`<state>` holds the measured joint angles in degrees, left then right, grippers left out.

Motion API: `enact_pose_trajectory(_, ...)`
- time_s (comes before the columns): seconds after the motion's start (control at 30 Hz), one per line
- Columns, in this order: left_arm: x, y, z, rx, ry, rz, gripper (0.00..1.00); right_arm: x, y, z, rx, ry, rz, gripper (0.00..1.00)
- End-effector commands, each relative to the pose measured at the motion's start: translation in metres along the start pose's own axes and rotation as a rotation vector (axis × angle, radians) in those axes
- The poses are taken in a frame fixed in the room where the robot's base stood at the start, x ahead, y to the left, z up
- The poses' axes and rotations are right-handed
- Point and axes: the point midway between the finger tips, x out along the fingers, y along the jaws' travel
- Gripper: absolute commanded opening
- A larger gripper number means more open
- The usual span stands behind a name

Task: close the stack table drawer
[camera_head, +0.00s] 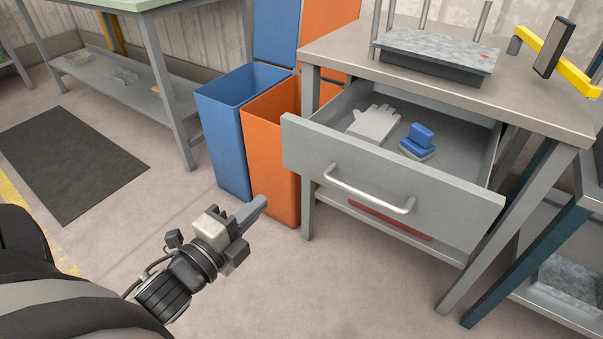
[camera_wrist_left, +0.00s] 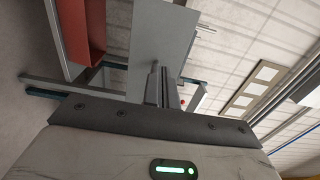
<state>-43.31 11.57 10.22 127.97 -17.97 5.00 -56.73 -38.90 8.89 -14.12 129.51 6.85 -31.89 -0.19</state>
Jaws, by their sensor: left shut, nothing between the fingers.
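The stack table (camera_head: 545,105) is a grey metal table at the right of the head view. Its drawer (camera_head: 385,190) is pulled out, with a grey front and a silver bar handle (camera_head: 370,188). Inside the drawer lie a pale glove (camera_head: 374,122) and a blue-and-grey block-like item (camera_head: 418,142). My left gripper (camera_head: 260,204) is shut and empty, in front of the bins and to the left of the drawer front, apart from it. In the left wrist view, my left gripper's fingers (camera_wrist_left: 165,88) point toward a grey panel (camera_wrist_left: 160,35), seemingly the drawer front. My right gripper is out of view.
A blue bin (camera_head: 222,130) and an orange bin (camera_head: 270,160) stand just left of the table. A metal stack (camera_head: 440,50) sits on the tabletop. A dark-framed rack (camera_head: 530,255) stands at the right. The floor before the drawer is clear.

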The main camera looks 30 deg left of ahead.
Motion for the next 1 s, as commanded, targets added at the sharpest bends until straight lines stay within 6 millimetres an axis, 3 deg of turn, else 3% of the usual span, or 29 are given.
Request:
enact_pose_trajectory(0.27,0.009,-0.001,0.0,-0.001,0.001,-0.004,0.0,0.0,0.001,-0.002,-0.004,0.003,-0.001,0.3)
enact_pose_trajectory(0.8,0.113,-0.001,0.0,0.001,0.001,-0.003,0.0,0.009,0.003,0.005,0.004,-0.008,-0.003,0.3)
enact_pose_trajectory(1.0,0.135,0.0,0.0,0.0,0.0,0.0,0.0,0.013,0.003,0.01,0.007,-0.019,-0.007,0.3)
